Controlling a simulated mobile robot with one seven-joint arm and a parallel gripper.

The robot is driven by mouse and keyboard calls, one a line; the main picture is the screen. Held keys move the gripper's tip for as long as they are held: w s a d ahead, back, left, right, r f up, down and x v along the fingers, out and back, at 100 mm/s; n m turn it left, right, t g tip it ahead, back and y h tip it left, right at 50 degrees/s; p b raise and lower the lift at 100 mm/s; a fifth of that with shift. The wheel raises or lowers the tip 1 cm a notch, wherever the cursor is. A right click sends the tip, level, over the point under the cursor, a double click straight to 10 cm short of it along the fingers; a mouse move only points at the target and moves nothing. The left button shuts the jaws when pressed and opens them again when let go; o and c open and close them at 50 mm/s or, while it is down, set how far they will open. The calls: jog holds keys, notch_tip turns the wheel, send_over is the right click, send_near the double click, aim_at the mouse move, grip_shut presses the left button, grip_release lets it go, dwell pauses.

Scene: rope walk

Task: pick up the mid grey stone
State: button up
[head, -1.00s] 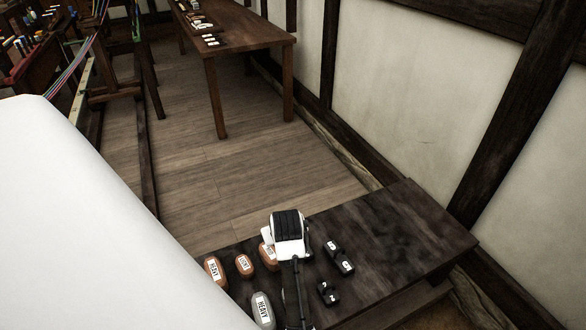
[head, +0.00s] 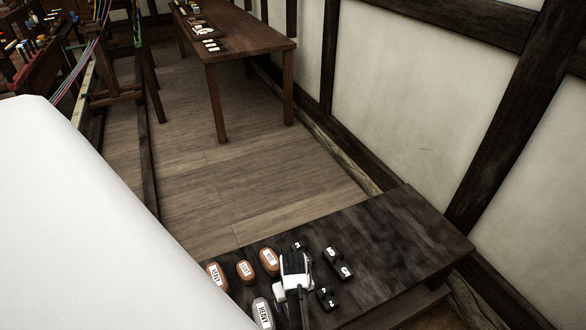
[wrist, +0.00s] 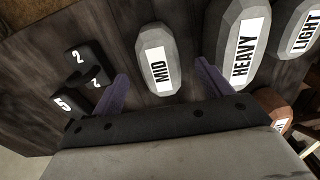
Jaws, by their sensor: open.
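The mid grey stone (wrist: 157,52), faceted with a white MID label, lies on the dark wooden bench in the wrist view. My gripper (wrist: 161,76) is open, its two purple fingers apart, one to each side of the stone's near end in the picture. I cannot tell how far above the bench the fingertips are. Nothing is held. In the head view my gripper (head: 297,268) hides the mid stone. The grey HEAVY stone (wrist: 241,50) lies just right of my right finger, and it shows in the head view (head: 263,314).
A grey LIGHT stone (wrist: 298,27) lies farther right. Several black numbered weights (head: 338,264) lie to the gripper's right in the head view. Brown stones (head: 245,271) lie to its left. The bench's right part (head: 405,235) is clear.

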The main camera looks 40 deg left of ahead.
notch_tip(320, 180, down, 5)
jog(key=shift+w+a+r+p, duration=0.1)
jog(key=shift+a+p, duration=0.05)
jog(key=shift+p, duration=0.3)
jog(key=shift+c, duration=0.4)
jog(key=c, duration=1.4)
